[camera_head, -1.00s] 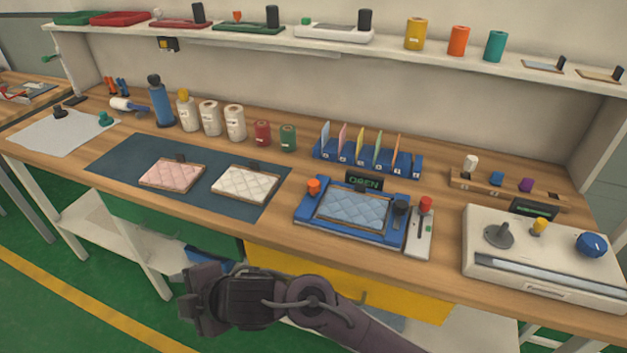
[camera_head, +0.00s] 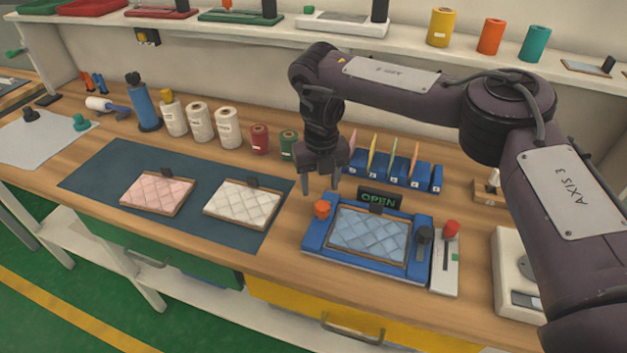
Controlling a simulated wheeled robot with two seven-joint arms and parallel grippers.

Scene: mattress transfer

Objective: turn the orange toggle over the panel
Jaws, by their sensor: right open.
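The orange toggle (camera_head: 321,209) stands at the back left corner of a blue frame (camera_head: 312,238). A blue quilted panel (camera_head: 368,236) lies flat in that frame. A black sign reading OPEN (camera_head: 379,199) stands behind the panel. My right gripper (camera_head: 320,188) points down with its two fingers apart, empty. It hangs above and slightly behind the orange toggle, apart from it. My left gripper is not in view.
A dark knob (camera_head: 424,236) sits at the frame's right side, beside a white block with a red knob (camera_head: 451,228). Blue card holder (camera_head: 424,177) is behind. Pink (camera_head: 157,193) and white (camera_head: 242,203) panels lie on a dark mat (camera_head: 100,170) to the left.

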